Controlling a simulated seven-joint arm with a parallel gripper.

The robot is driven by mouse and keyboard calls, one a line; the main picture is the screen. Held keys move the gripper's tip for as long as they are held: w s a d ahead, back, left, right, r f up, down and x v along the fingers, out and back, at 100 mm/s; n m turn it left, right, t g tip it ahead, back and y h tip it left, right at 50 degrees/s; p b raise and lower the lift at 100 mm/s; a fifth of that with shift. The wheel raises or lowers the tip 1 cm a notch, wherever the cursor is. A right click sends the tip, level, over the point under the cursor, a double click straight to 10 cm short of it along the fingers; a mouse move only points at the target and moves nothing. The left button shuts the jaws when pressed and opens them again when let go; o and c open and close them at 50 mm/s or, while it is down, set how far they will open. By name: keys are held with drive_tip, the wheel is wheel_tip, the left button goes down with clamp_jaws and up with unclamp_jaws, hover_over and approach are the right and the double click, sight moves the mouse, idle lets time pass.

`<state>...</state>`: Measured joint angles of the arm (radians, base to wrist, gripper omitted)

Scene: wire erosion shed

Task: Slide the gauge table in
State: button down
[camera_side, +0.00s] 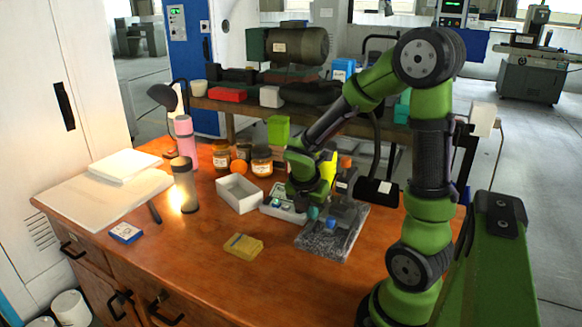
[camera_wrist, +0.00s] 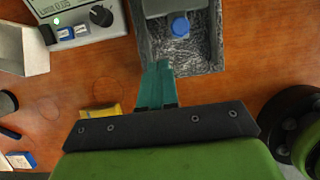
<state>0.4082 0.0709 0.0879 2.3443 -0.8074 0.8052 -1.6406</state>
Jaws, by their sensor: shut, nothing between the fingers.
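The gauge stand has a speckled grey granite base (camera_side: 323,246) on the wooden bench, right of centre in the side view. A small grey table with a blue knob (camera_side: 330,223) sits on it, below an upright partly hidden by my arm. In the wrist view the base (camera_wrist: 208,62) is at top centre, with the blue knob (camera_wrist: 180,27) standing on the grey table. My gripper (camera_wrist: 158,66) is shut and empty, its teal fingers pointing at the base's near edge. In the side view my gripper (camera_side: 313,213) is left of the knob. Whether it touches anything cannot be told.
A white instrument with a display (camera_wrist: 75,18) stands left of the base. The bench front is mostly clear.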

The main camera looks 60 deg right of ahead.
drive_tip(key=c, duration=1.8)
unclamp_jaws()
drive_tip(key=v, duration=0.3)
drive_tip(key=shift+a+r, duration=0.15)
drive_tip(key=shift+r, duration=0.2)
drive_tip(key=shift+o, duration=1.2)
drive_tip(key=shift+w+a, duration=0.1)
drive_tip(key=shift+a, duration=0.15)
drive_tip(key=o, duration=0.5)
drive_tip(key=w+a+f+n, duration=0.2)
drive_tip(key=a, duration=0.1)
drive_tip(key=shift+w+a+f+g, duration=0.1)
drive_tip(key=shift+a+f+g, duration=0.1)
drive_tip(key=shift+f+g, duration=0.1)
drive_tip(key=shift+o, duration=0.8)
drive_tip(key=a+f, duration=0.1)
drive_tip(key=w+a+g+h, duration=0.1)
drive_tip(key=a+f+g+h, duration=0.1)
drive_tip(key=shift+w+f, duration=0.3)
drive_tip(key=w+a+m+g+h, duration=0.1)
drive_tip(key=a+m+g+h, duration=0.1)
drive_tip(key=h, duration=0.2)
drive_tip(key=m+g+h, duration=0.1)
drive_tip(key=m+h, duration=0.1)
drive_tip(key=m, duration=0.3)
approach(328, 220)
drive_tip(key=x, duration=0.9)
drive_tip(key=shift+c, duration=0.3)
clamp_jaws()
